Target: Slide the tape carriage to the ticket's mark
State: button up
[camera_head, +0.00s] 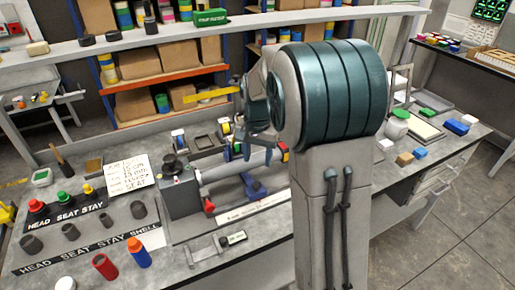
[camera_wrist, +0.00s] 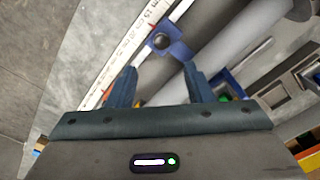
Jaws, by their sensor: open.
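A blue carriage (camera_head: 256,189) sits on the bench fixture beside a white graduated strip (camera_head: 255,207). In the wrist view the blue carriage (camera_wrist: 172,44) has a round black knob, and a small red pointer lies at the edge of the white scale (camera_wrist: 128,45). The scale's figures are too small to read surely. The job ticket (camera_head: 127,174) is a white card at the left with handwriting, partly legible, including "SEAT". My gripper (camera_wrist: 160,72) is open and empty, its fingers pointing toward the carriage, apart from it. In the head view my gripper (camera_head: 240,148) is over the grey tube.
A grey tube (camera_head: 238,168) runs along the fixture from a dark grey block (camera_head: 180,192). A shelf (camera_head: 230,30) crosses behind. Several caps and cups (camera_head: 70,232) stand at the left.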

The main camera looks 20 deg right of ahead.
jog(key=shift+r, duration=1.85)
